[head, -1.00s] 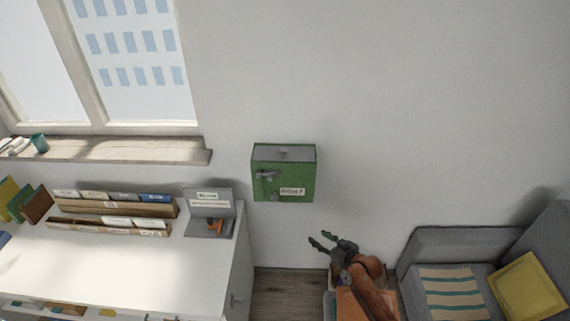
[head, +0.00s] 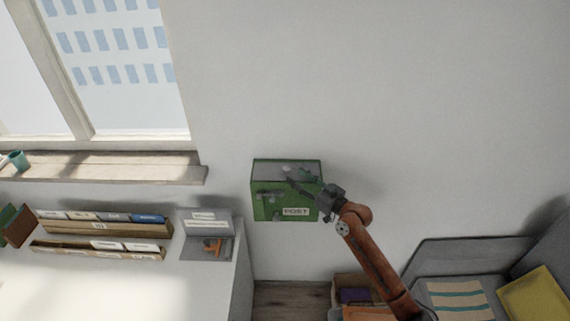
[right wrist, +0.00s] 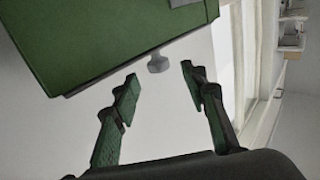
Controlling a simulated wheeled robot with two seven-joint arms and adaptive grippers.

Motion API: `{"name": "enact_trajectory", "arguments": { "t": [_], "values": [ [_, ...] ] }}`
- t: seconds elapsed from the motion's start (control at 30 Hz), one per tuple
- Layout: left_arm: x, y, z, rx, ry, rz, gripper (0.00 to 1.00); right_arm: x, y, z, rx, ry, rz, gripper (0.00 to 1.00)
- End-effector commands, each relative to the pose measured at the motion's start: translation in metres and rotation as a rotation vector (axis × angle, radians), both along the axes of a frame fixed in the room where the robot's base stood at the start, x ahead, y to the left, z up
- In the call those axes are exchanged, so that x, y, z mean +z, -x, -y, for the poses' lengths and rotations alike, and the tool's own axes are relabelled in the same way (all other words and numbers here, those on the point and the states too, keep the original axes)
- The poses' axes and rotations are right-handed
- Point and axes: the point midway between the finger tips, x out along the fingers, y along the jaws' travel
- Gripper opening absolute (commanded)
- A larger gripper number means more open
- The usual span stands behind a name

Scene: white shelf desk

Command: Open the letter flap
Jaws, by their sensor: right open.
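A green post box (head: 268,206) with a "POST" label hangs on the wall in the head view. Its grey letter flap (head: 262,170) lies on the top and looks closed. My right gripper (head: 298,179) is open and in front of the box's upper part, overlapping it in the picture. In the right wrist view the green box (right wrist: 90,40) fills the upper left. A small grey knob (right wrist: 157,63) shows just beyond the gap between the open fingertips (right wrist: 160,84), which hold nothing. I cannot tell whether they touch the box. My left gripper is not seen.
A white desk (head: 90,285) with wooden file racks (head: 105,228) and a grey stand (head: 207,245) is at the left. A window sill (head: 110,170) is above it. A grey sofa (head: 470,255) stands at the lower right. The wall right of the box is clear.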

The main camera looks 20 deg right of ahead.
Motion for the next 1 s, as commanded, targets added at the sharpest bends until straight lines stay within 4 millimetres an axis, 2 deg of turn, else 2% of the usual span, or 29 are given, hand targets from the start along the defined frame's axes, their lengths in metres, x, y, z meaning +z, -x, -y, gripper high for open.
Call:
{"name": "enact_trajectory", "arguments": {
  "t": [0.03, 0.2, 0.33, 0.47, 0.63, 0.73, 0.87, 1.0],
  "values": [
    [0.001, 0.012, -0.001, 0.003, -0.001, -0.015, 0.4, 0.001, -0.004, -0.001, -0.002, -0.002, -0.001, 0.4],
    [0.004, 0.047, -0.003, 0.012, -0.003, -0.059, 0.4, 0.002, -0.024, -0.006, -0.012, -0.003, -0.001, 0.4],
    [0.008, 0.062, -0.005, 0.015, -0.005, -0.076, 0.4, 0.002, -0.041, -0.015, -0.014, -0.003, -0.001, 0.4],
    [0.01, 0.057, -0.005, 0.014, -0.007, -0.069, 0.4, 0.001, -0.054, -0.021, -0.014, -0.002, -0.001, 0.4],
    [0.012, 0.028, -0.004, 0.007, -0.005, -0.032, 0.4, 0.0, -0.061, -0.026, -0.013, 0.0, -0.001, 0.4],
    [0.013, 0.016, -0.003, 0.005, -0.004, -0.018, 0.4, -0.001, -0.062, -0.027, -0.012, 0.0, -0.001, 0.4],
    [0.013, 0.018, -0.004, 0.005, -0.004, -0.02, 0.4, -0.001, -0.062, -0.028, -0.011, 0.0, -0.001, 0.4],
    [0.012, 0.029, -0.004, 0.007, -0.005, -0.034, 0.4, -0.001, -0.062, -0.028, -0.011, 0.0, -0.001, 0.31]
  ]
}}
